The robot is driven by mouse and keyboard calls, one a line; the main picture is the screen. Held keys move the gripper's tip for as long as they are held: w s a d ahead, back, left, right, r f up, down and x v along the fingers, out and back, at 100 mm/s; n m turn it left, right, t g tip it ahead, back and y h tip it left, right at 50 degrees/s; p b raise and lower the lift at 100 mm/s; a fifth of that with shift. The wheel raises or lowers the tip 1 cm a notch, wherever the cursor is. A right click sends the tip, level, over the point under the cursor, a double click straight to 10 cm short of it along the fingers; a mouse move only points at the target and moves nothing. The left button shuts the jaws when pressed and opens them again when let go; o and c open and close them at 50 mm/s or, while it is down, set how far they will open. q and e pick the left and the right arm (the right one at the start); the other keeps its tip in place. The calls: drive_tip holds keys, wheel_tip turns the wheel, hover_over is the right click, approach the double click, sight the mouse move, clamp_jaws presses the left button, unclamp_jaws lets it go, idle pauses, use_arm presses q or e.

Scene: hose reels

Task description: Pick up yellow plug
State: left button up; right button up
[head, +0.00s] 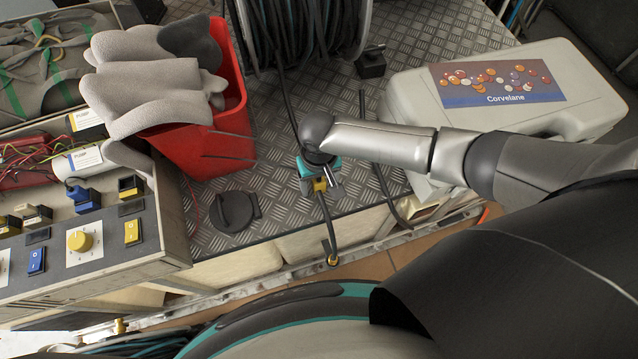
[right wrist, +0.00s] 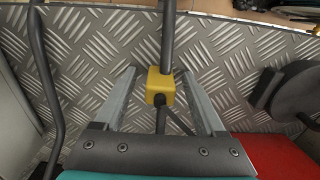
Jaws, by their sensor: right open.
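The yellow plug (head: 320,185) is a small yellow block on a dark cable, near the front edge of the metal tread-plate surface in the head view. It also shows in the right wrist view (right wrist: 160,86), with the cable running out from it. My right gripper (right wrist: 158,77) is open, its two fingers spread on either side of the plug with gaps showing to both. In the head view the right gripper (head: 321,178) points down over the plug and partly hides it. I cannot tell how high the fingers are above the plate. My left gripper is not in view.
A red bin (head: 205,150) with grey gloves (head: 150,85) stands left of the gripper. A black round cap (head: 237,210) lies nearby. A hose reel (head: 300,30) is behind, a grey case (head: 420,110) at right, and a control box (head: 110,255) at front left.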

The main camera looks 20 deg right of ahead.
clamp_jaws()
idle(0.5)
drive_tip(key=shift+r, duration=0.1)
